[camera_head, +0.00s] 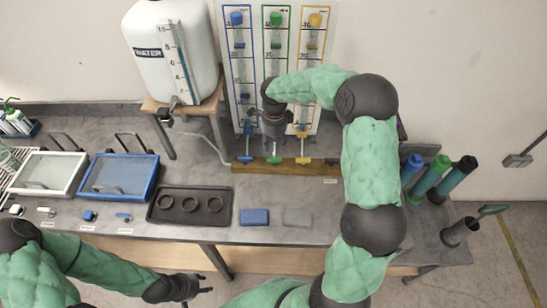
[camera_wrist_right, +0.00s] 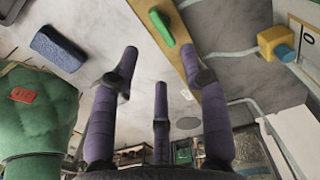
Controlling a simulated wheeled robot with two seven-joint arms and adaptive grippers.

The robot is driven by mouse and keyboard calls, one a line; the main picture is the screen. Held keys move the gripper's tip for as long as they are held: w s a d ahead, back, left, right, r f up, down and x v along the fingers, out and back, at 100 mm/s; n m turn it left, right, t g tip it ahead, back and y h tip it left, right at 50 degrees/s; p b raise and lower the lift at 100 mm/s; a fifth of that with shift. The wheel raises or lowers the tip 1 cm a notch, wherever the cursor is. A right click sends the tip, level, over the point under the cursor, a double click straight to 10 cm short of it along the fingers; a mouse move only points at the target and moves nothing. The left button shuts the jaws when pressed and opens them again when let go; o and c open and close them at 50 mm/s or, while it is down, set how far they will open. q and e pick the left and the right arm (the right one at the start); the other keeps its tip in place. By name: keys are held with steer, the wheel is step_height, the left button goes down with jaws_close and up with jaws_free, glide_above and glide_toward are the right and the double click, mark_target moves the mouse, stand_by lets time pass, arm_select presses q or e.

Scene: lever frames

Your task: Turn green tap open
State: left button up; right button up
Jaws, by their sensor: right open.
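The green tap (camera_head: 274,160) sits at the foot of the green-framed column (camera_head: 276,42), on the wooden board, between the blue tap (camera_head: 246,159) and the yellow tap (camera_head: 303,160). In the right wrist view its green handle (camera_wrist_right: 162,28) shows beyond my fingertips, slanted and clear of them. My right gripper (camera_head: 272,138) is above and in front of the green column, pointing down; its purple fingers (camera_wrist_right: 158,66) are spread and empty. My left gripper (camera_head: 193,288) is low in front of the table, away from the taps; its opening is unclear.
The wooden board (camera_head: 262,168) runs along the back of the table. A white water tank (camera_head: 165,20) stands on a stool at left. A black tray with rings (camera_head: 190,218), a blue sponge (camera_head: 254,216) and a grey sponge (camera_head: 297,217) lie in front. Coloured cylinders (camera_head: 433,178) stand at right.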

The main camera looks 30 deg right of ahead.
mark_target(274, 159)
step_height(274, 159, down, 8)
steer(key=shift+f+b, duration=0.25)
steer(key=shift+b, duration=0.05)
steer(key=shift+c, duration=0.3)
jaws_close()
